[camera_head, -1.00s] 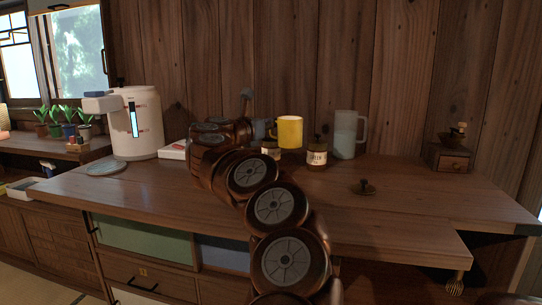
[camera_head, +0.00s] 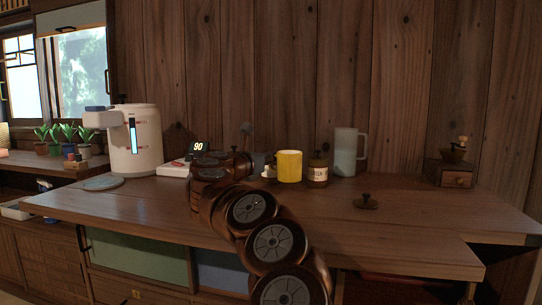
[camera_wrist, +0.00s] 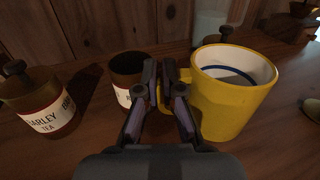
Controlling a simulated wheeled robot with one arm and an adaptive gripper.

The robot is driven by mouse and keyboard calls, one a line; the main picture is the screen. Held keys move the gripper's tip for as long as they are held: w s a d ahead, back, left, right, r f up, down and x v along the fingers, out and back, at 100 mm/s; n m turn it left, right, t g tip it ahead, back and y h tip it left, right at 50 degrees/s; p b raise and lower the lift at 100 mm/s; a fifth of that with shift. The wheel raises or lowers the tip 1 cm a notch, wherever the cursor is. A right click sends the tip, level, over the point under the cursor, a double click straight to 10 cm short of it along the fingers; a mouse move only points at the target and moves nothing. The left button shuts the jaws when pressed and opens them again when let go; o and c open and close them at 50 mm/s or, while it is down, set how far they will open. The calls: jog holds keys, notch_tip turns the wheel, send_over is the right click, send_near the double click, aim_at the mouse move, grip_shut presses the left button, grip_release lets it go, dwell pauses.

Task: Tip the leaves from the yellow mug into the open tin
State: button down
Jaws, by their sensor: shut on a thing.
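The yellow mug (camera_head: 290,167) looks upright, low beside the tins. In the wrist view it fills the right (camera_wrist: 232,108); its pale inside has a dark blue ring and I make out no leaves. My gripper (camera_wrist: 166,88) is shut on the mug's handle, at the mug's left. The open tin (camera_wrist: 124,68) stands just left of the mug, beyond my fingers, partly hidden by them; its inside is dark. In the head view the open tin (camera_head: 270,172) barely shows between my arm and the mug. I cannot tell whether the mug touches the counter.
A lidded barley tea tin (camera_wrist: 42,108) stands left of the open tin. Another lidded tin (camera_head: 318,173) is right of the mug, with a pale pitcher (camera_head: 349,152) behind.

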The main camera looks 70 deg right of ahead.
jog(key=w+d+r+n+y+p, duration=0.3)
jog(key=n+p, duration=0.3)
jog(key=p, duration=3.2)
jog(key=shift+w+r+n+g+y, duration=0.3)
jog(key=shift+r+g+y, duration=0.1)
jog(key=shift+y, duration=0.3)
jog(key=n+y+p, duration=0.1)
jog(key=p, duration=0.6)
jog(key=shift+s+g, duration=0.2)
jog(key=shift+g, duration=0.1)
jog(key=shift+s+a+n+g+y+p, duration=0.15)
jog(key=shift+n+g+y+p, duration=0.3)
jog(key=shift+p, duration=1.6)
jog(key=shift+s+a+n+g+y+p, duration=0.15)
jog(key=shift+n+y+p, duration=0.35)
jog(key=shift+p, duration=1.55)
jog(key=shift+w+d+r+n+p, duration=0.15)
jog(key=shift+n+p, duration=0.2)
jog(key=shift+p, duration=0.3)
